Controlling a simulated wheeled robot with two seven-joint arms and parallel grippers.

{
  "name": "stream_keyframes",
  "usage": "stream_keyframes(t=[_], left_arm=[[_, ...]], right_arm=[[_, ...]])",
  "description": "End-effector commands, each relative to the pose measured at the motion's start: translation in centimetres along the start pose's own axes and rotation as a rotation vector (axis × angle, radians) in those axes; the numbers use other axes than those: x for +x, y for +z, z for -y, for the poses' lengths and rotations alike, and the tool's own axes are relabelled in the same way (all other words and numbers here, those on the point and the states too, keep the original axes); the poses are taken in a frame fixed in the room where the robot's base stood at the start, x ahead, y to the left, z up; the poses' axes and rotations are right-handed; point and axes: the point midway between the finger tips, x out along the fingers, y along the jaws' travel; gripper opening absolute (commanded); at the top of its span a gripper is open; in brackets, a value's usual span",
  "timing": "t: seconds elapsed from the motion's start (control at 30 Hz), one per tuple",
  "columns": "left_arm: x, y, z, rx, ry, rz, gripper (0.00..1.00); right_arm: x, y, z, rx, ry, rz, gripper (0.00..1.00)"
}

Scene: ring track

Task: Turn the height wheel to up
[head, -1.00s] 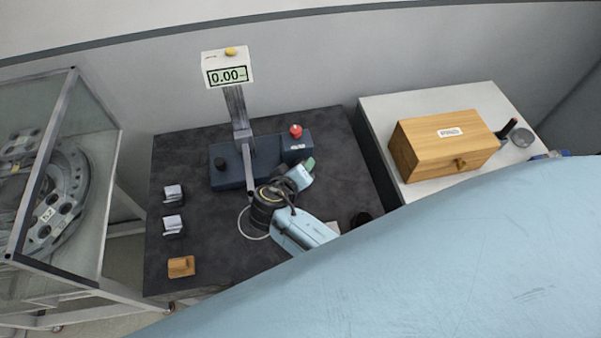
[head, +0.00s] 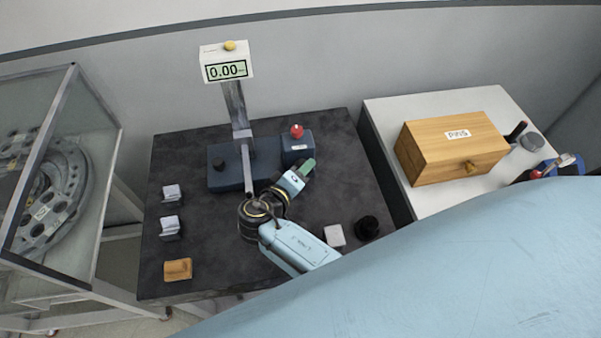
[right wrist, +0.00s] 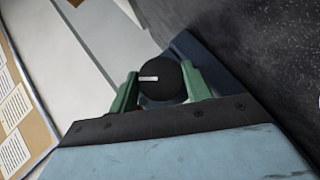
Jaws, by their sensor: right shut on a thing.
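The measuring stand has a dark blue base (head: 226,178), a grey column and a display (head: 227,70) reading 0.00. In the right wrist view a round black wheel (right wrist: 163,80) with a short white mark sits between the green fingers of my right gripper (right wrist: 160,88). The gripper is shut on the wheel, with a finger on each side. In the head view the right gripper (head: 307,167) is just in front of the base's right part, and the wheel is hidden there. The white mark lies nearly level in the right wrist view. My left gripper is not in view.
A red knob (head: 296,131) tops the base's right block. Several small blocks stand at the table's left, including a wooden one (head: 178,270). A white pad (head: 335,235) and black round piece (head: 367,228) lie front right. A wooden box (head: 452,150) stands on the white side table (head: 385,120).

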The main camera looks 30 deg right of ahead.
Motion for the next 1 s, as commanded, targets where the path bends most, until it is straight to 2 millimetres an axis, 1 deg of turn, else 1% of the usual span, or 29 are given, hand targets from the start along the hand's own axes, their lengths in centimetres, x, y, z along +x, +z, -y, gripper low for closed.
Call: stream_keyframes(t=[0.03,0.63,0.67,0.7,1.0], left_arm=[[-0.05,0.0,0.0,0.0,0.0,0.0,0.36],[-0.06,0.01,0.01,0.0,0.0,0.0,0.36],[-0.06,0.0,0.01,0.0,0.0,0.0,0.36],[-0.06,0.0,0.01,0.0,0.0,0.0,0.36],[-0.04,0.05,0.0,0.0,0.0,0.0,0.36]], right_arm=[[0.38,-0.42,-0.9,0.016,0.018,0.005,0.26],[0.41,-0.42,-0.96,0.017,0.02,0.004,0.26],[0.41,-0.43,-0.96,0.017,0.02,0.004,0.52],[0.41,-0.45,-0.95,0.017,0.02,0.003,0.57],[0.33,-0.5,-0.76,0.016,0.014,0.0,0.57]])
